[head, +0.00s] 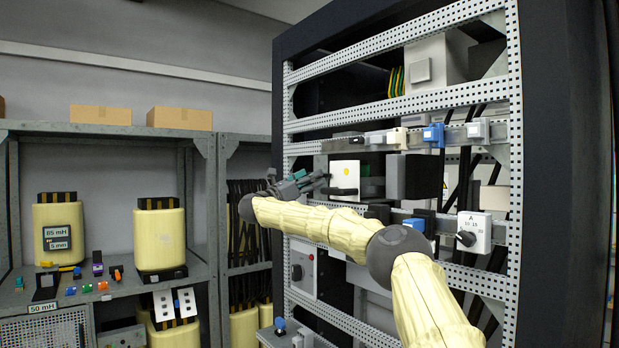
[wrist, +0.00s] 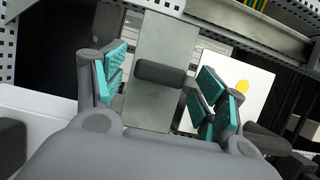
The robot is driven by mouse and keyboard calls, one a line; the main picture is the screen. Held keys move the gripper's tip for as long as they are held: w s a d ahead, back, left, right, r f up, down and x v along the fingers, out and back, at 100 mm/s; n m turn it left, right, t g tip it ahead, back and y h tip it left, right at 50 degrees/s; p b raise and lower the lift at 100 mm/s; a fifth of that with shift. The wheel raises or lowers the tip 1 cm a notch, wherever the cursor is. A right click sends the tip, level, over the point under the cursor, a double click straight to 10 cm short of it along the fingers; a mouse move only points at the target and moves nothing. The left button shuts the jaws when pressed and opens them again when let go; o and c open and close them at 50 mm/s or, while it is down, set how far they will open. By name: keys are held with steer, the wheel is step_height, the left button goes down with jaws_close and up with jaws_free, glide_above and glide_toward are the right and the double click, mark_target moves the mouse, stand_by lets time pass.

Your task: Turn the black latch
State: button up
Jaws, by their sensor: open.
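My gripper (head: 306,183) is open in front of the cabinet, left of a white box with a yellow dot (head: 345,175). In the wrist view, my open gripper (wrist: 162,90) has teal pads on both sides of a dark horizontal bar, which looks like the black latch (wrist: 160,73). The bar lies across a grey metal plate (wrist: 158,112). Neither finger visibly touches the bar; the depth between them is hard to tell. In the head view the latch is hidden or too small to make out beside my fingers.
A white switch with a black knob (head: 480,233) sits at the lower right of the cabinet. Another black knob (head: 297,272) is on a lower grey panel. The white box with the yellow dot (wrist: 242,87) is close to my right finger. Perforated rails cross the cabinet.

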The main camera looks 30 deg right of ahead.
steer(key=c, duration=1)
steer(key=shift+f+n+t+b, duration=0.15)
steer(key=shift+n+t+b, duration=0.25)
steer(key=shift+n+b, duration=0.4)
steer(key=n+t+y, duration=0.2)
steer(key=n, duration=0.5)
steer(key=r+n+t+y+b, duration=0.1)
steer(key=n+t+y, duration=0.1)
steer(key=n, duration=0.5)
steer(key=n+t+y, duration=0.1)
steer(key=n+y, duration=0.1)
steer(key=n, duration=0.4)
steer(key=shift+s+r+n+t, duration=0.2)
steer(key=shift+s+n+t, duration=0.2)
steer(key=shift+f, duration=0.15)
